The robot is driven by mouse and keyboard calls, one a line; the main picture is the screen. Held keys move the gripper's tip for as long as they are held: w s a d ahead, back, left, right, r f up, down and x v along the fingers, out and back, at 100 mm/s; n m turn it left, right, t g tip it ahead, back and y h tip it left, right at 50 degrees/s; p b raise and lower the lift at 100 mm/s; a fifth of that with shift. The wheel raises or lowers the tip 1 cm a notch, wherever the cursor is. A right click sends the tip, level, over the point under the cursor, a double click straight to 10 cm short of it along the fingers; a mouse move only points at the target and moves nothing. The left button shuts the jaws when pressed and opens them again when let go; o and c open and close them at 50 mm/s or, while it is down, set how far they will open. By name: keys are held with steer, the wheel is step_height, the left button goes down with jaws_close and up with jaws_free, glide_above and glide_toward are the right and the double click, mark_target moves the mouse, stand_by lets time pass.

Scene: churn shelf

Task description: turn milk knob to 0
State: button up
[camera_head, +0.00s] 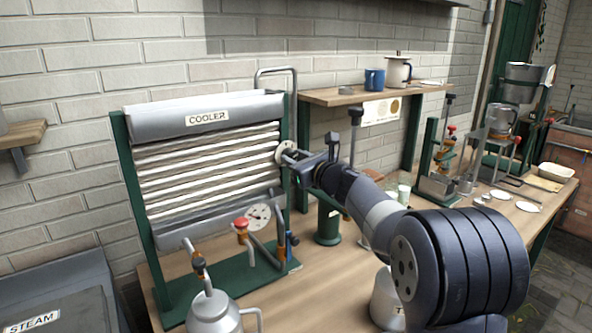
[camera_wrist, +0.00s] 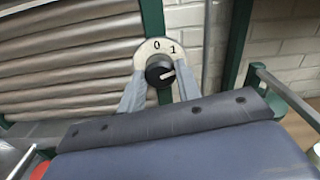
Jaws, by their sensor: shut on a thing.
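The milk knob is a round black knob (camera_wrist: 159,72) on a white dial plate (camera_wrist: 148,47) marked 0 and 1, at the right edge of the cooler. The 0 is at upper left and the 1 at upper right. A pale mark on the knob points to the right, below the 1. My gripper (camera_wrist: 161,80) is shut on the knob, one grey finger on each side. In the head view my gripper (camera_head: 293,157) reaches the pale dial plate (camera_head: 283,148) from the right and hides the knob.
The ribbed cooler (camera_head: 205,160) stands in a green frame. Below it are a red-topped valve (camera_head: 241,226), a gauge (camera_head: 257,217) and a metal can (camera_head: 213,312). A raised wooden shelf (camera_head: 340,97) with a blue mug (camera_head: 374,79) is behind my arm.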

steer(key=shift+f+n+b, duration=0.15)
steer(key=shift+n+b, duration=6.2)
steer(key=shift+n, duration=0.75)
steer(key=o, duration=1)
steer(key=shift+c, duration=0.2)
steer(key=shift+s, duration=0.15)
